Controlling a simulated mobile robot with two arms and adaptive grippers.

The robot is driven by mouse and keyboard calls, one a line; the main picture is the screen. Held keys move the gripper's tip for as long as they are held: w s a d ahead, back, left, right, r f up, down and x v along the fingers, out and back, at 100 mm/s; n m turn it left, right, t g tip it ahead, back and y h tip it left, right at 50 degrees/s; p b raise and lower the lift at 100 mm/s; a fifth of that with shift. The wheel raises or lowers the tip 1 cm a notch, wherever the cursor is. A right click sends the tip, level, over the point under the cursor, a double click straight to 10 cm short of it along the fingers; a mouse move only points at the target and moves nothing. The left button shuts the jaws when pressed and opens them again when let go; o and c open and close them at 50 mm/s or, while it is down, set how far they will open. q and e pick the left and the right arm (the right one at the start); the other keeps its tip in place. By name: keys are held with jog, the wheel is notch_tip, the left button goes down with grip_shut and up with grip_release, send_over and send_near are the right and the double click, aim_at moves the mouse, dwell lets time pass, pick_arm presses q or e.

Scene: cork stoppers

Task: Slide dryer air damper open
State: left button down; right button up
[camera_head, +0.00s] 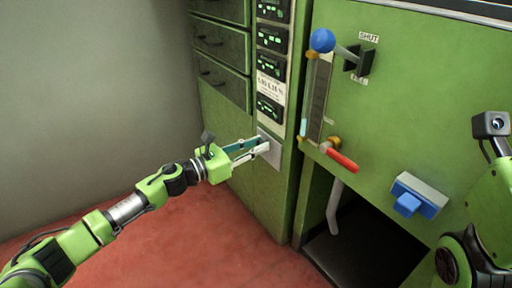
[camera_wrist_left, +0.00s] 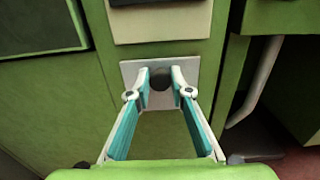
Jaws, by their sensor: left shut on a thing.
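My left gripper (camera_head: 262,147) reaches in from the left to a pale grey plate (camera_head: 271,158) low on the green cabinet front. In the left wrist view its two teal-lined fingers (camera_wrist_left: 160,86) stand on either side of a dark round knob (camera_wrist_left: 160,76) in front of the plate (camera_wrist_left: 131,71). The gripper is shut on this knob. The knob is hidden in the head view. No label shows by it, so I cannot tell from its look whether it is the damper control. Only part of my right arm shows at the right edge; its fingers are out of view.
Right of the plate are a blue-ball lever (camera_head: 322,40) marked SHUT and FILL, a red handle (camera_head: 342,160) and a blue block (camera_head: 407,204). A pale bent pipe (camera_head: 334,208) hangs in a dark opening. Drawers (camera_head: 219,41) stand above left. Red floor (camera_head: 190,245) is clear.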

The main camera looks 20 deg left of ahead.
pick_arm(q)
jog(key=shift+r, duration=0.35)
jog(key=c, duration=1.8)
grip_release()
jog(key=shift+f, duration=0.1)
jog(key=shift+c, duration=0.2)
jog(key=shift+s+a, duration=0.1)
jog(key=v, duration=1.1)
jog(key=shift+s+a, duration=0.3)
